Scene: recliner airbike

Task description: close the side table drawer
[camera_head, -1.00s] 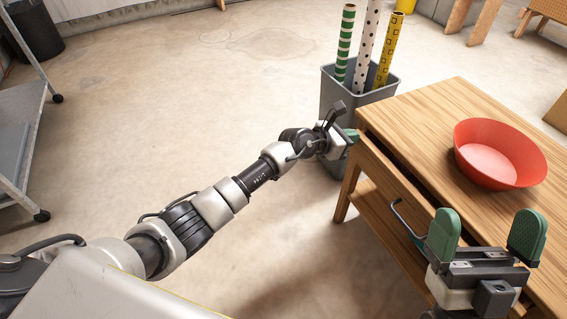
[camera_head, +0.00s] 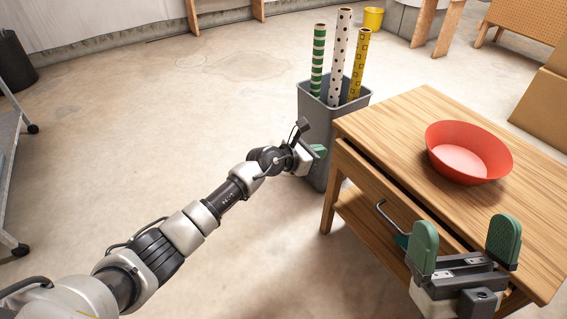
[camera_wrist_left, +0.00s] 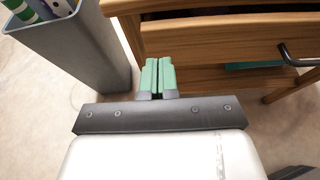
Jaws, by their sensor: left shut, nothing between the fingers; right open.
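The wooden side table (camera_head: 400,122) stands at the right. Its drawer (camera_head: 372,183) is pulled out a little, with a dark gap under the tabletop. The drawer front (camera_wrist_left: 215,37) fills the top right of the left wrist view, with its dark handle (camera_wrist_left: 300,57) at the right edge. My left gripper (camera_head: 319,151) is shut and empty near the drawer's far end. In the left wrist view its green fingertips (camera_wrist_left: 158,64) overlap the drawer's lower left part; I cannot tell whether they touch. My right gripper (camera_head: 463,240) is open and empty in front of the near end.
A red bowl (camera_head: 468,150) sits on the tabletop. A grey bin (camera_head: 315,120) with patterned rolls stands just beyond the table and left of the drawer in the wrist view. A metal cart (camera_head: 8,180) is at the far left. The floor between is clear.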

